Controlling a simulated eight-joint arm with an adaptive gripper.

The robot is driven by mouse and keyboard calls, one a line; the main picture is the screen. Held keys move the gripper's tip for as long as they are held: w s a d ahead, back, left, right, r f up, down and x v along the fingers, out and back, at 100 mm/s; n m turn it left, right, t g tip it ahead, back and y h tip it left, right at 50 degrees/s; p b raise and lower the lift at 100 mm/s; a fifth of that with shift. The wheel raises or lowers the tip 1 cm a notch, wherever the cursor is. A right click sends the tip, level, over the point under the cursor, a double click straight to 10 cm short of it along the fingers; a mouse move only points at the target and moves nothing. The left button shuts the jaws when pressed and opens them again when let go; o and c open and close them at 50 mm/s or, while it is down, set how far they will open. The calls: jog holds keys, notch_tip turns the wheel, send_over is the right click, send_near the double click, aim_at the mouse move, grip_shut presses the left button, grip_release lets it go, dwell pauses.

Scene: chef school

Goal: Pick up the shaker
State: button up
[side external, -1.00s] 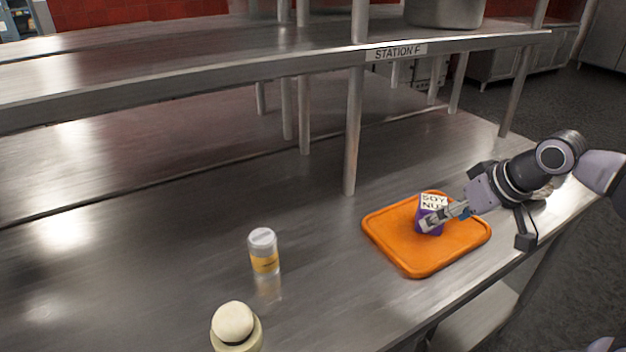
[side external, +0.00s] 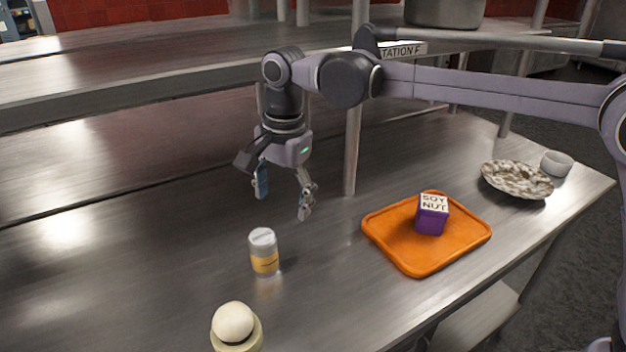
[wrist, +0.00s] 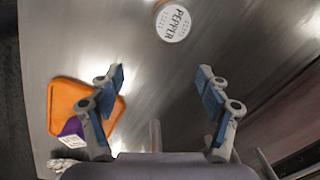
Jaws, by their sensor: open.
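The shaker (side external: 264,252) stands upright on the steel counter in the side view, with a white-grey top and a yellow band. In the wrist view its round lid reads "PEPPER" (wrist: 173,22), near the top edge, beyond my fingertips. My gripper (side external: 282,205) is open and empty, pointing down, above the counter and behind the shaker. It does not touch the shaker. Both fingers of the open gripper also show in the wrist view (wrist: 160,85).
An orange tray (side external: 386,226) holds a purple "SOY NUT" box (side external: 432,222) to the right. A patterned plate (side external: 517,177) and a small bowl (side external: 557,163) sit farther right. A cream round-topped object (side external: 233,322) stands in front. A shelf post (side external: 353,130) rises behind.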

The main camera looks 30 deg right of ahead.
jog(key=m, duration=0.2)
send_over(259, 236)
notch_tip(259, 236, down, 2)
jog(key=shift+d+f+g, duration=0.1)
jog(key=shift+d+g, duration=0.05)
jog(key=shift+g, duration=0.25)
jog(key=shift+f, duration=0.15)
notch_tip(259, 236, down, 4)
jog(key=shift+f, duration=0.1)
jog(key=shift+s+d+f, duration=0.1)
jog(key=shift+f, duration=1.5)
jog(key=shift+s+f, duration=0.1)
jog(key=shift+f, duration=1.5)
jog(key=c, duration=1.4)
